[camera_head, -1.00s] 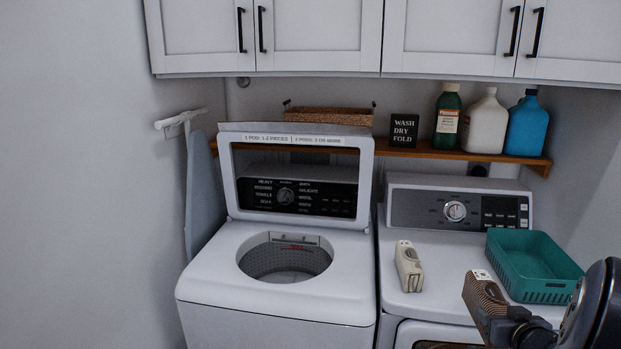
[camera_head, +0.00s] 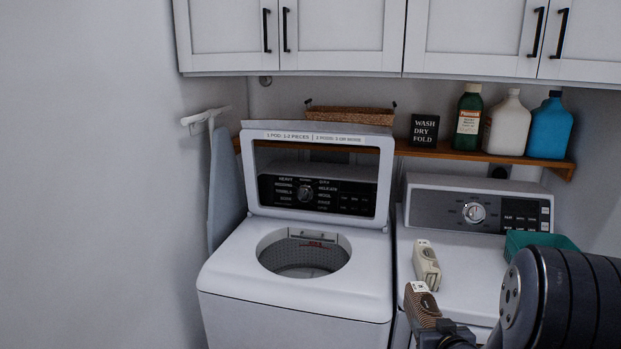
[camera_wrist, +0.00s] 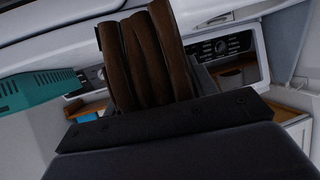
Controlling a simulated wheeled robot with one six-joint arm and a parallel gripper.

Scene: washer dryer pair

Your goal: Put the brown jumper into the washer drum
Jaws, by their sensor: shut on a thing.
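The brown jumper (camera_head: 421,304) is a small folded bundle with a white tag, at the lower middle right of the head view. My gripper (camera_head: 436,326) is shut on it and holds it up in front of the dryer. In the wrist view the jumper's brown folds (camera_wrist: 145,60) rise above my dark gripper (camera_wrist: 165,118). The washer (camera_head: 235,265) stands left of my gripper with its lid (camera_head: 315,138) up. The round opening of the washer drum (camera_head: 303,258) is uncovered, with the perforated inner wall showing. The jumper is right of the drum, apart from it.
A cream folded item (camera_head: 426,266) lies on the dryer top (camera_head: 465,262), close behind the jumper. A teal basket (camera_head: 540,240) is partly hidden by my arm. A shelf (camera_head: 480,156) with bottles runs behind, below wall cabinets. The space above the washer top is clear.

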